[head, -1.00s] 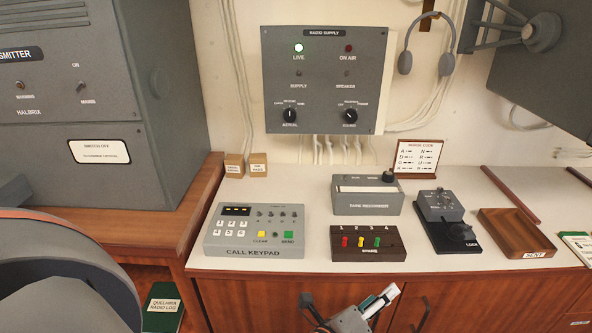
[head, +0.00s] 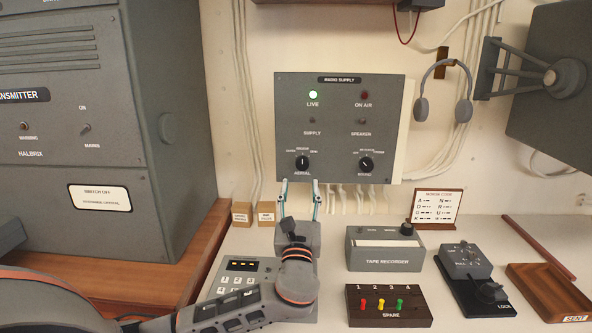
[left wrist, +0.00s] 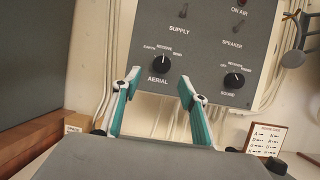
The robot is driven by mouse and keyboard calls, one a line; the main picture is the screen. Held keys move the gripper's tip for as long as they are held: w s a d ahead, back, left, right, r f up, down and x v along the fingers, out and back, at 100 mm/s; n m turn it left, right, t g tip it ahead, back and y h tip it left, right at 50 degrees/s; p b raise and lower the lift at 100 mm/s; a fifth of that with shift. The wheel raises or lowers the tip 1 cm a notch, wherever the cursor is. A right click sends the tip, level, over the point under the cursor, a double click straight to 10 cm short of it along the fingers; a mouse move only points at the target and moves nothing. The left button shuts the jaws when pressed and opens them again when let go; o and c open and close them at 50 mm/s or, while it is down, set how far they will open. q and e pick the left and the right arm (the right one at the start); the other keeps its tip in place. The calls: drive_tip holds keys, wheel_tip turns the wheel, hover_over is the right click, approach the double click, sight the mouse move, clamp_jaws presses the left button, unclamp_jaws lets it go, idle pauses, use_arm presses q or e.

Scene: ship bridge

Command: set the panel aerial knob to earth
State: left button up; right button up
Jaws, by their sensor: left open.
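The grey radio supply panel (head: 339,140) hangs on the wall, with its green LIVE lamp lit. The black aerial knob (head: 302,163) is at its lower left, with its pointer roughly straight up, towards the middle mark. It also shows in the left wrist view (left wrist: 159,65), between and beyond the fingertips. My left gripper (head: 300,184) is open, just below the knob, fingers pointing up at the panel, apart from it. In the left wrist view the teal fingers (left wrist: 160,80) hold nothing. My right gripper is not in view.
The second knob (head: 365,164) is right of the aerial knob. Below stand the call keypad (head: 236,283), partly hidden by my arm, the tape recorder (head: 385,252) and the spare switch box (head: 388,306). The transmitter cabinet (head: 110,150) stands at the left.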

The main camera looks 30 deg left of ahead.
sight(302, 167)
use_arm(q)
drive_tip(key=x, duration=0.7)
drive_tip(key=shift+w+d+f, duration=0.1)
drive_tip(key=c, duration=1.1)
